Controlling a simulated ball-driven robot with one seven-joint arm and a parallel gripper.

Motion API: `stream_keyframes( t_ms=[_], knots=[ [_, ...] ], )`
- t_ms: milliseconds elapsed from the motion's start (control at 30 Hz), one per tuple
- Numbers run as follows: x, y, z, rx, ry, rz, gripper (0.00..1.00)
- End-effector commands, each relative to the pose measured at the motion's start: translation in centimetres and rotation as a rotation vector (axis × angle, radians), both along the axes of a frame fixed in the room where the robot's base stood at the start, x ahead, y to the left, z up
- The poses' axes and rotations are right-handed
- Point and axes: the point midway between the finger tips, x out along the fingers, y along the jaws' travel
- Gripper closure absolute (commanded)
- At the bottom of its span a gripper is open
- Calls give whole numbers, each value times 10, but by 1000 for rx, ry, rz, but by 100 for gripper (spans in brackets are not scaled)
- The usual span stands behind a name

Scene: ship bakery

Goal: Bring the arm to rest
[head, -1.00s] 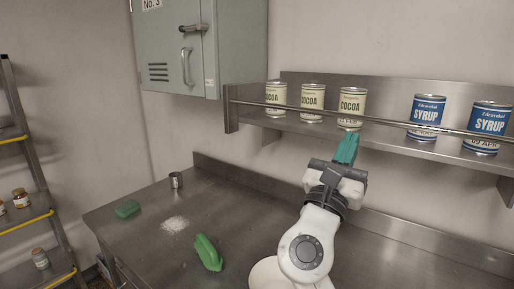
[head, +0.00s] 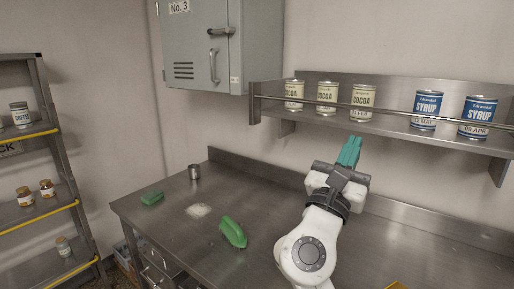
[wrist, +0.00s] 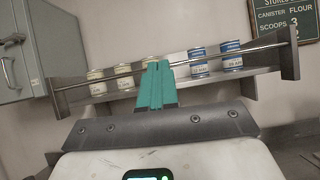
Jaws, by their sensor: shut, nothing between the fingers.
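My gripper (head: 349,152) has teal fingers pressed together with nothing between them. In the head view it is raised above the steel counter (head: 268,218), in front of and below the wall shelf (head: 400,127). In the wrist view the shut fingers (wrist: 155,86) point up toward the shelf and cover part of its middle. My gripper appears apart from the cans and the rail.
The shelf holds cocoa cans (head: 363,97) and blue syrup cans (head: 427,107) behind a rail. On the counter are a green brush (head: 233,232), a green block (head: 152,198), white powder (head: 198,210) and a metal cup (head: 194,172). A grey cabinet (head: 200,45) hangs left; shelving (head: 60,150) stands far left.

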Motion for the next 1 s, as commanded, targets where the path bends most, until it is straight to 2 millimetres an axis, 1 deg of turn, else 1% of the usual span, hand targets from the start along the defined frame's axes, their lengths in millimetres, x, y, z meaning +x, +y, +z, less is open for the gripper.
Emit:
stream_keyframes(
  t_ms=[233,333,467,567,667,767,800,867,900,967,1000],
  knots=[
    [-6,-25,-31,213,-9,63,100],
    [-9,-37,-49,329,-16,94,100],
    [-17,-57,-81,530,-34,133,100],
    [-25,-73,-111,713,-55,158,100],
    [-38,-90,-152,944,-88,174,100],
    [-61,-108,-206,1250,-145,163,100],
    [-73,-114,-231,1388,-176,146,100],
    [-93,-120,-267,1595,-231,108,100],
    [-107,-123,-290,1730,-274,73,100],
    [-131,-124,-323,1926,-341,2,100],
    [-148,-124,-342,2043,-389,-53,100]
  ],
)
